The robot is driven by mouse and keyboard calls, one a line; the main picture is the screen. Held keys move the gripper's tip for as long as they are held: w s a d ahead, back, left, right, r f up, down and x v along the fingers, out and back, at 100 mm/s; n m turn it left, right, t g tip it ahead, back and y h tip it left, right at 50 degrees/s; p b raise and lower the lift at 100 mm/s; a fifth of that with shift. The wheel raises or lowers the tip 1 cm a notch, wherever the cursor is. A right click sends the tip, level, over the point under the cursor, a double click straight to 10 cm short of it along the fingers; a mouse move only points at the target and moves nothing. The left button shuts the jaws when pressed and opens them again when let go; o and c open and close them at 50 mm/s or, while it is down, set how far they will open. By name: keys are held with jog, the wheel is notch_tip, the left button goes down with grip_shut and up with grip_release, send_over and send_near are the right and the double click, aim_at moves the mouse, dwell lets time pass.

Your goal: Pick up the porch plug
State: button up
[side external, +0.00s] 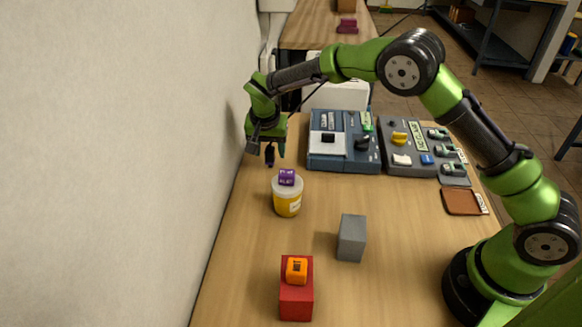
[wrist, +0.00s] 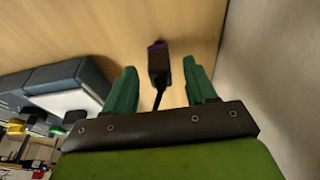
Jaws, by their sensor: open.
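A dark plug (wrist: 158,62) with a purple edge shows in the wrist view, with a thin black cable running from it back towards my palm. No writing on it is legible, so I cannot confirm it is the porch plug. My gripper (wrist: 160,70) is open, with its two green fingers on either side of the plug's line and a gap on both sides. In the side view, my gripper (side external: 266,150) points down by the wall, and the dark plug (side external: 269,156) shows between and just below its fingers, above table height. What holds the plug up is not clear.
A purple block (side external: 287,177) sits on a yellow jar (side external: 287,204) near my gripper. Blue (side external: 343,140) and grey (side external: 408,148) consoles stand to the right. A grey block (side external: 351,238) and an orange cube (side external: 296,270) on a red block (side external: 296,302) stand nearer. The wall (side external: 130,160) is close on the left.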

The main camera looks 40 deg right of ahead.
aim_at(269, 149)
jog(key=x, duration=0.3)
jog(key=shift+w+f, duration=0.1)
jog(key=shift+c, duration=0.3)
grip_shut()
